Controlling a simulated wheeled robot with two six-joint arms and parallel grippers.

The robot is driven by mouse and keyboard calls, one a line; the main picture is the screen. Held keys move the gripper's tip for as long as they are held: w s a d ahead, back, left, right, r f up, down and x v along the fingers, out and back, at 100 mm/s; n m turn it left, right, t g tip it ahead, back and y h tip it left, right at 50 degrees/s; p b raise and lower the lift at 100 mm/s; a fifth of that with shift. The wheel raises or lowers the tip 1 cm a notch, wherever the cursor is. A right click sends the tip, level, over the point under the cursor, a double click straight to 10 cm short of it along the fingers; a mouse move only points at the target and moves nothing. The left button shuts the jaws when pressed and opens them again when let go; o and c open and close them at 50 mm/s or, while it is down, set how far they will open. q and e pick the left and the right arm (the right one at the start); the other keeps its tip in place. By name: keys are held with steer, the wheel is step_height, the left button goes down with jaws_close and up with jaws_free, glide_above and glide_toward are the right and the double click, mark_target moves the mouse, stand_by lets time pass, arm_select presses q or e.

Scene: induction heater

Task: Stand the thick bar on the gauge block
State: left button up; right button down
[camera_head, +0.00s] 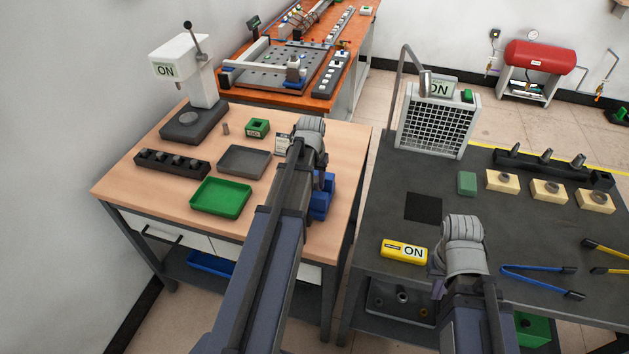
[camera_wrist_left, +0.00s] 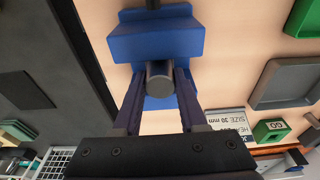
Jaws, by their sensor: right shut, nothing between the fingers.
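The thick bar (camera_wrist_left: 159,78) is a grey cylinder, seen near end-on in the left wrist view between the fingers of my left gripper (camera_wrist_left: 160,85). The fingers touch its sides, and it is still at the blue stand (camera_wrist_left: 125,45). The stand also shows in the head view (camera_head: 322,198), partly behind my left arm, which hides the bar there. The gauge block, a green block with a recessed top (camera_head: 258,127), stands farther back on the wooden table; its GO label shows in the left wrist view (camera_wrist_left: 270,131). My right gripper (camera_head: 437,286) is shut and empty, mostly hidden by its wrist.
A green tray (camera_head: 221,211), a grey tray (camera_head: 264,161) and a dark rack (camera_head: 150,165) share the wooden table. A small bar (camera_head: 226,129) stands near the press (camera_head: 195,120). A yellow ON device (camera_head: 404,250) lies on the dark right table.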

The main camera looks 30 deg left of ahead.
arm_select(q)
steer(key=o, duration=0.5)
steer(key=shift+o, duration=0.2)
steer(key=shift+r, duration=0.15)
steer(key=r+p, duration=0.5)
steer(key=s+r+p, duration=0.1)
steer(key=r+p, duration=0.1)
steer(key=shift+d+r+p, duration=0.15)
steer(key=shift+r+p, duration=0.15)
steer(key=shift+p, duration=0.1)
steer(key=shift+f, duration=0.1)
steer(key=s+d+f+m+b, duration=0.1)
steer(key=s+d, duration=0.4)
steer(key=d, duration=0.5)
steer(key=s+d+f+m+g+b, duration=0.1)
steer(key=s+d+m, duration=0.2)
steer(key=d, duration=0.7)
steer(key=s+d+f+m+g+b, duration=0.1)
steer(key=s+d+m, duration=0.1)
steer(key=s+d, duration=0.5)
steer(key=d, duration=0.3)
steer(key=shift+s+m+y, duration=0.3)
steer(key=shift+y, duration=0.1)
